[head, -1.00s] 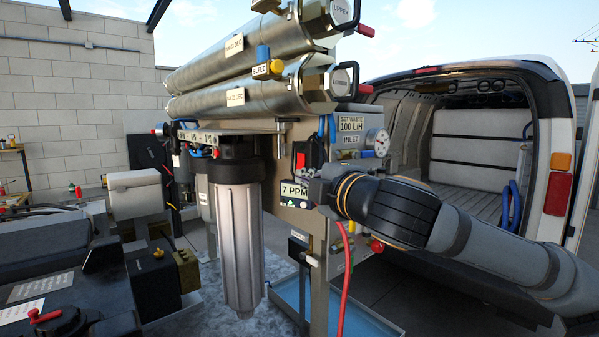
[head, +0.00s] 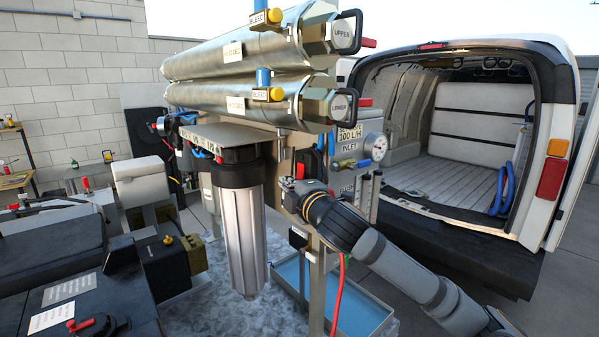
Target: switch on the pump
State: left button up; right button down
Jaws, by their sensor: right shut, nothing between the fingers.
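My right gripper (head: 287,188) is at the front of the membrane rig, its arm coming in from the lower right. It is shut and appears empty; its fingertips are small and partly hidden. It is close to the panel under the tubes; I cannot tell if it touches. A black and red part (head: 318,164) shows just above my wrist; I cannot tell if it is the pump switch. No pump is clearly recognisable. The steel tubes marked UPPER (head: 225,60) and LOWER (head: 225,105) lie above. My left gripper is not in view.
A grey filter housing (head: 240,235) hangs left of my gripper. A pressure gauge (head: 376,146) and flow tubes are on the right. A red hose (head: 340,285) hangs below, over a blue tray (head: 370,318). An open white van (head: 554,215) stands behind at right.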

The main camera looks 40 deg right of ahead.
aim_at(300, 172)
jog(key=d+b, duration=0.3)
jog(key=d, duration=0.1)
jog(key=shift+w+f+b, duration=0.3)
jog(key=shift+b, duration=0.05)
dwell(0.3)
